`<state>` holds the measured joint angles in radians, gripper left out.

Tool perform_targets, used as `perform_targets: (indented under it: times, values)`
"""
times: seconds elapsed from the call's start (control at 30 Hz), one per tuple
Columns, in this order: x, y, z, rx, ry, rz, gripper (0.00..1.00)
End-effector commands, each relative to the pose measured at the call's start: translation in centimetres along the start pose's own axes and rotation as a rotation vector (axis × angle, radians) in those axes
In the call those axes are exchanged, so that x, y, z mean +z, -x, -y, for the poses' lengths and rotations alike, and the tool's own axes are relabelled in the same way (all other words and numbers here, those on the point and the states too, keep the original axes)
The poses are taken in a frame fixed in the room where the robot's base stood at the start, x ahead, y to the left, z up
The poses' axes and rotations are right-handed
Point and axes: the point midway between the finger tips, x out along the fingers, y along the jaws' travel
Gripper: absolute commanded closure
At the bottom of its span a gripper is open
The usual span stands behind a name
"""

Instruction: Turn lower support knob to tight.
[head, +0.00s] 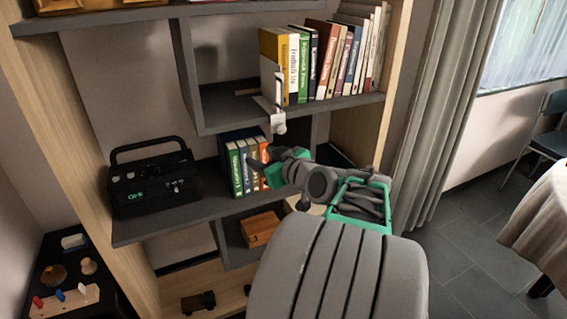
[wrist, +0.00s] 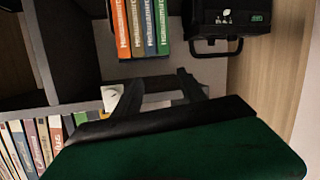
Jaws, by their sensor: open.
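A white clamp-like support (head: 278,122) with a rounded, knob-like lower end sits at the front edge of the upper bookshelf, below the left end of the book row. Which part is the lower support knob, and how tight it is, I cannot tell. My gripper (head: 262,168) is below this support, in front of the lower row of books, and is partly hidden by my own arm. In the wrist view my gripper (wrist: 160,88) shows two dark fingers spread apart, with nothing seen held. A white piece (wrist: 111,96) shows beside the left finger there, partly hidden.
Upright books (head: 246,165) stand on the middle shelf just behind my gripper. A black radio (head: 154,183) is to the left. A wooden box (head: 260,229) is below. A curtain (head: 425,120) hangs at right; floor there is open.

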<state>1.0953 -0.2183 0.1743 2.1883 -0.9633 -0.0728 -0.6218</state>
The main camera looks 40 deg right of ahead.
Motion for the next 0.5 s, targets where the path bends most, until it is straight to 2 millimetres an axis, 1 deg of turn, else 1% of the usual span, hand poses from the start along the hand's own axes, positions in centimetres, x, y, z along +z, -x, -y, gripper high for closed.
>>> perform_targets:
  times: [0.03,0.1,0.17,0.2,0.27,0.37,0.5]
  values:
    - [1.7,0.9,-3.2,0.066,0.001,-0.068,0.52]
    - [1.2,2.5,-6.3,0.133,0.016,-0.152,0.52]
    - [0.7,3.6,-7.8,0.168,0.025,-0.196,0.52]
    - [0.5,3.9,-8.4,0.183,0.029,-0.213,0.52]
    - [0.0,3.9,-8.8,0.189,0.031,-0.225,0.52]
    - [-0.5,2.5,-8.9,0.185,0.032,-0.225,0.52]
    - [-1.1,-0.3,-9.4,0.183,0.031,-0.224,0.52]
